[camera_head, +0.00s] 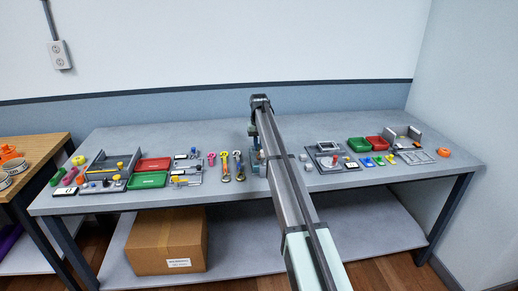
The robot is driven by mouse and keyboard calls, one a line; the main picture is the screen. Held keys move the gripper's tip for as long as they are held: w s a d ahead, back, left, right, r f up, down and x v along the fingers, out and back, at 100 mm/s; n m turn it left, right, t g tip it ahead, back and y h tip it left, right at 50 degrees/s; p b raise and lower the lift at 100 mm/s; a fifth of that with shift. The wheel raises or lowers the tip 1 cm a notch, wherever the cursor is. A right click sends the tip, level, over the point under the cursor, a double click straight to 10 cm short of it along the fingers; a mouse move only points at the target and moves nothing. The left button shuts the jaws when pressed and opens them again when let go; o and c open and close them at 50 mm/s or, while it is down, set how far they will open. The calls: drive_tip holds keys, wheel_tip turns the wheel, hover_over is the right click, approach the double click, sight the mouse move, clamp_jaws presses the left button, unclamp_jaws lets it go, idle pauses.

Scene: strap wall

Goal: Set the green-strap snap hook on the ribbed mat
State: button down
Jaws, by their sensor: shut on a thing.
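My arm reaches over the middle of the grey table, and my gripper (255,150) points down near the table's centre. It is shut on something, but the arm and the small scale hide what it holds. Several strap pieces lie just left of it: a pink one (211,158), one with a purple top and orange end (224,165), and one with a blue top and yellow end (239,165). I cannot make out a green strap or its snap hook. A flat grey slotted plate (415,157) lies at the right; I cannot tell whether it is the ribbed mat.
Red (153,164) and green (148,180) trays lie left. Another green tray (359,144) and red tray (377,143) stand right, near small coloured parts. An orange ring (444,153) lies at the right end. The table's front strip is mostly clear.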

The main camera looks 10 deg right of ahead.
drive_tip(key=r, duration=0.8)
drive_tip(key=shift+d+r, duration=0.1)
drive_tip(key=shift+d, duration=0.1)
drive_tip(key=shift+s+d+f, duration=0.15)
drive_tip(key=shift+d+f, duration=1.55)
drive_tip(key=shift+f, duration=0.3)
drive_tip(key=shift+s+d+f, duration=0.2)
drive_tip(key=shift+d+f, duration=1.55)
drive_tip(key=shift+f, duration=0.2)
drive_tip(key=shift+s+d+f, duration=0.15)
drive_tip(key=shift+d+f, duration=1.55)
drive_tip(key=shift+f, duration=0.3)
drive_tip(key=shift+f, duration=0.2)
drive_tip(key=c, duration=0.6)
unclamp_jaws()
drive_tip(key=shift+r, duration=0.15)
